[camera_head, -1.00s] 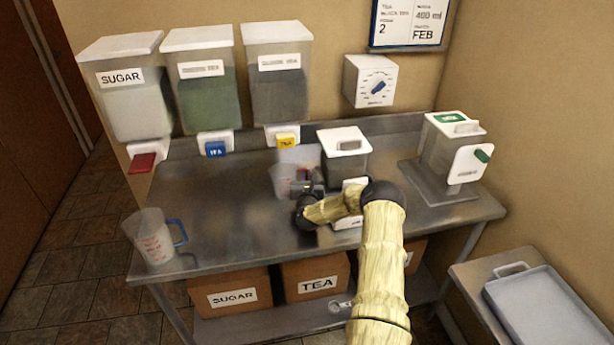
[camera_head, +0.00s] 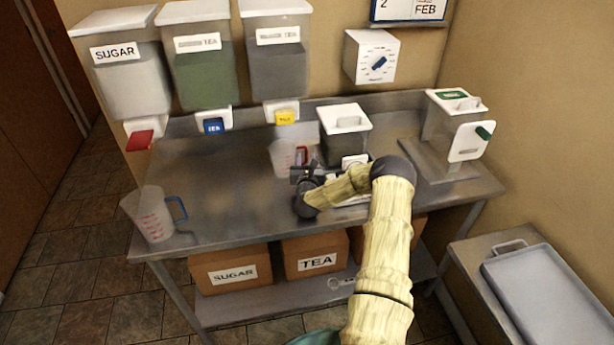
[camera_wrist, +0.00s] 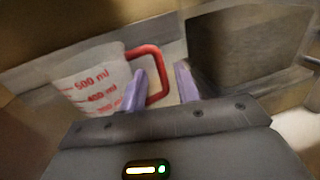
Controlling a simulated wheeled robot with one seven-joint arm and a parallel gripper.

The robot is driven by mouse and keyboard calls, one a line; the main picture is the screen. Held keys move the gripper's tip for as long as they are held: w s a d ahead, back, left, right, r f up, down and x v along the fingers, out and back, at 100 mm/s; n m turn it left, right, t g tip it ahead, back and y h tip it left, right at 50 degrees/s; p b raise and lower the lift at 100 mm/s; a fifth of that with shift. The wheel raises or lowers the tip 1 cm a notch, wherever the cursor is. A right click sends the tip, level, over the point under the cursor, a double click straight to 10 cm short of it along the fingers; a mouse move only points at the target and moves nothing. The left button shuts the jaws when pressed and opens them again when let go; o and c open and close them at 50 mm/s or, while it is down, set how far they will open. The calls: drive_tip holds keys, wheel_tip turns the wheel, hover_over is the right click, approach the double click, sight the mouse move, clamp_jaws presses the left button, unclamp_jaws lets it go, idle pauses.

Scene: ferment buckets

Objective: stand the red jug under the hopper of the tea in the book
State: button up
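The red jug (camera_head: 283,158), clear with a red handle, stands upright on the steel table. It is below and slightly in front of the yellow tap (camera_head: 285,117) of the right tea hopper (camera_head: 278,70), which holds dark leaf. My gripper (camera_head: 303,171) is just in front of and right of the jug. In the wrist view the fingers (camera_wrist: 160,88) are apart, with the red handle (camera_wrist: 157,62) showing between and beyond them. The left tea hopper (camera_head: 207,75) has green contents and a blue tap. The first words on both tea labels are blurred. The wall board (camera_head: 409,10) is cut off at the top.
A blue-handled jug (camera_head: 154,215) stands at the table's front left. A white-lidded container (camera_head: 345,130) is close right of the red jug, and a dispenser (camera_head: 452,130) stands farther right. The sugar hopper (camera_head: 122,80) is at left. The middle left of the table is clear.

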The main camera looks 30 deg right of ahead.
drive_tip(key=b+v, duration=0.1)
drive_tip(key=v, duration=0.7)
drive_tip(key=shift+s+a, duration=0.1)
idle(0.4)
